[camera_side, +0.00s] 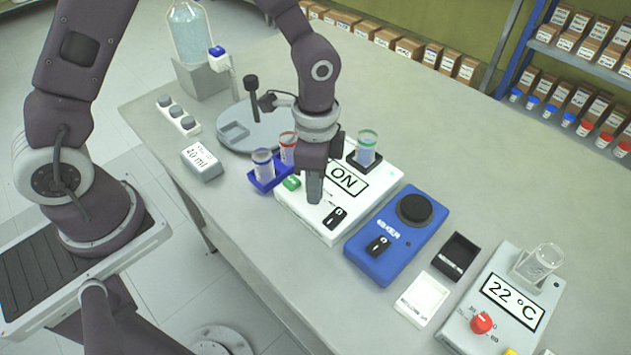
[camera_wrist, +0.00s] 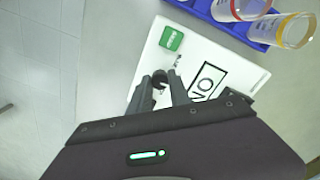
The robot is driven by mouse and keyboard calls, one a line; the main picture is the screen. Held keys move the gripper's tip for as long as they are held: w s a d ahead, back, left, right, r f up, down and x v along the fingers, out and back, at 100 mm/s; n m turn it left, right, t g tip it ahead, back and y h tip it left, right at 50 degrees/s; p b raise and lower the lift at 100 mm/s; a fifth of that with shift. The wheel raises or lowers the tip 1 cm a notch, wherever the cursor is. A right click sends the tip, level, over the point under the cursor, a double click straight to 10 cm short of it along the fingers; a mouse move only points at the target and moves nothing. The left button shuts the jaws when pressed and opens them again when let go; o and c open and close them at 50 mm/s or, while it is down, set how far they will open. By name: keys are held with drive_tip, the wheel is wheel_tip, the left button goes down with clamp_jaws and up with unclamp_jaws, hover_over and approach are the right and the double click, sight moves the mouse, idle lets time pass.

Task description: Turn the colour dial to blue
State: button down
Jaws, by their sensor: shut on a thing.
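The white device (camera_side: 318,222) with an "ON" display (camera_side: 349,182) stands on the bench; it also shows in the wrist view (camera_wrist: 225,60). My gripper (camera_side: 313,190) points down onto its top, beside the display. In the wrist view the fingertips (camera_wrist: 160,80) are closed around a small dark knob, which looks like the colour dial. The fingers hide most of it, and its pointer cannot be read. A green block with small white writing (camera_side: 292,182) sits on the device's corner; it is also in the wrist view (camera_wrist: 171,38).
A blue stirrer-like device (camera_side: 390,245) and a "22 °C" device (camera_side: 495,310) stand right. A "40 ml" box (camera_side: 201,162) is left.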

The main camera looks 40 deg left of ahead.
drive_tip(key=n, duration=0.4)
drive_tip(key=shift+n, duration=0.3)
drive_tip(key=n, duration=0.4)
drive_tip(key=shift+n, duration=0.3)
drive_tip(key=c, duration=1.2)
unclamp_jaws()
drive_tip(key=shift+r, duration=0.1)
